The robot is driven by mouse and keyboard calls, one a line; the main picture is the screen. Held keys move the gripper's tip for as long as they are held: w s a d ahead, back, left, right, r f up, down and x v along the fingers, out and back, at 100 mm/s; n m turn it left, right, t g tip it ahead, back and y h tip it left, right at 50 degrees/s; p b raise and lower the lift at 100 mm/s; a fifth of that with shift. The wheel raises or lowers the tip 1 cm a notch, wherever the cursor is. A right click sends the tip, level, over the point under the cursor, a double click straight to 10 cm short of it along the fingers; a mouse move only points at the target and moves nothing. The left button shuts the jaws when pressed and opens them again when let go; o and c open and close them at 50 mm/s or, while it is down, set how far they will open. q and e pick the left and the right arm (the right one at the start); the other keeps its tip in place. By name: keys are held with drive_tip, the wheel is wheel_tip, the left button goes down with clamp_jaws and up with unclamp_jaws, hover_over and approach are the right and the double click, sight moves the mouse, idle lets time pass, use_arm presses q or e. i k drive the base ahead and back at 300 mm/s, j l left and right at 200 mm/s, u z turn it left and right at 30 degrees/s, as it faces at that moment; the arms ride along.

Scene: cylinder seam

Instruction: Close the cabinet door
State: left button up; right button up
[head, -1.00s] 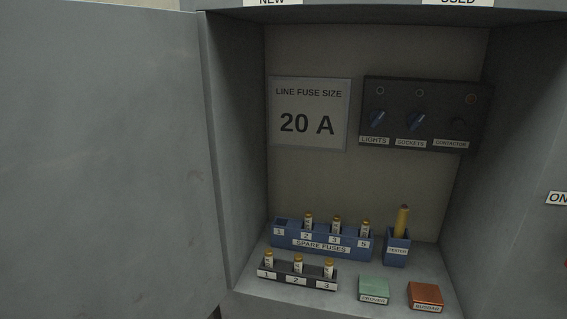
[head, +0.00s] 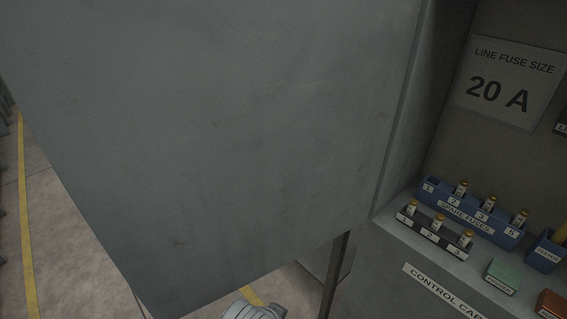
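The grey cabinet door (head: 230,130) stands open and fills the left and middle of the head view. Its hinge side meets the cabinet (head: 388,262) at right. The cabinet's inside shows at the right, past the door's edge. A pale rounded part, probably of my own arm, shows at the bottom below the door. Neither gripper's fingers can be made out, and nothing is seen touching the door.
The floor (head: 60,240) with a yellow line (head: 25,220) is clear at left.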

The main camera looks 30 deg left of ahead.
sight(208, 148)
drive_tip(key=k+j+u, duration=0.15)
drive_tip(key=u, duration=0.3)
drive_tip(key=j+u, duration=0.45)
drive_tip(key=j+z, duration=0.4)
drive_tip(key=k+j+z, duration=0.1)
drive_tip(key=j+z, duration=0.9)
drive_tip(key=z, duration=0.2)
drive_tip(key=j+z, duration=0.75)
drive_tip(key=j, duration=0.15)
drive_tip(key=j+z, duration=0.3)
drive_tip(key=j, duration=0.25)
drive_tip(key=i, duration=0.05)
